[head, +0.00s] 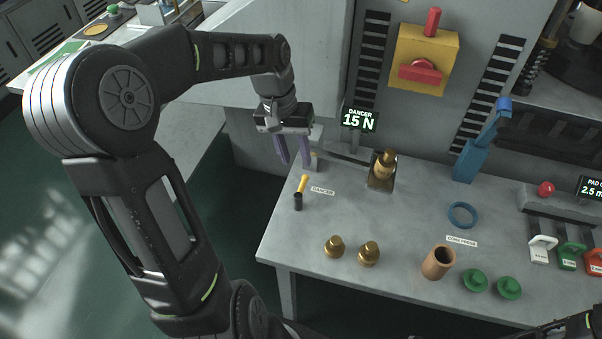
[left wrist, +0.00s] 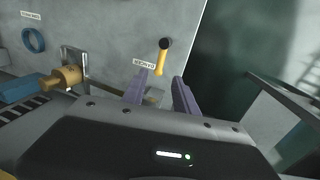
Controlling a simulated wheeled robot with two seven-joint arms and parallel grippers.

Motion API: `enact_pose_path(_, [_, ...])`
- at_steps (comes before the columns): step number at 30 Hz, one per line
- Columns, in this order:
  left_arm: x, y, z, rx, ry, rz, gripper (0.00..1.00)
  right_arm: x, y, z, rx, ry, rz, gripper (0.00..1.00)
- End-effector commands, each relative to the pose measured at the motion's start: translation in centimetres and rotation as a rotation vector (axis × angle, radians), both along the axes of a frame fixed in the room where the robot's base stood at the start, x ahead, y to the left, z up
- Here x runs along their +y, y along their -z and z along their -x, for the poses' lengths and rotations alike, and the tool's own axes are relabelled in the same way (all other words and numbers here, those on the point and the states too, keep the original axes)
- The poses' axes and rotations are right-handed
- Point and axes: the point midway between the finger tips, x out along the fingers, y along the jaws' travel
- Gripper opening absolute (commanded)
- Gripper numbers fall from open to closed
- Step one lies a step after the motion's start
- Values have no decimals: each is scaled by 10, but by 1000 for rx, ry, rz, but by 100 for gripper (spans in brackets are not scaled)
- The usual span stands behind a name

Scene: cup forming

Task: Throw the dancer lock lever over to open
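A short yellow lever (head: 303,183) with a black knob sits at the table's left edge beside the DANCER label (head: 322,190). In the left wrist view the yellow lever (left wrist: 160,66) shows just beyond and between the fingertips, its black knob farther away. My left gripper (head: 294,162) has two purple fingers, spread apart with nothing between them. It hangs above the back left corner of the table, behind the lever in the head view, and appears not to touch it. My right gripper is not seen.
A brass piece (head: 383,172) on a bracket stands right of the lever. Two brass pieces (head: 368,254), a copper cup (head: 438,262), green pieces (head: 475,281) and a blue ring (head: 462,215) are farther right. A DANCER 15 N display (head: 359,119) stands behind. Table left of the lever ends.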

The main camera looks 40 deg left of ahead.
Motion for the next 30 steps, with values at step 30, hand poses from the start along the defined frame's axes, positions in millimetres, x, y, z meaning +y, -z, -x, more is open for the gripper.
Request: enact_pose_path(30, [-14, 72, -4, 1, 0, 0, 23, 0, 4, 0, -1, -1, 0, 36])
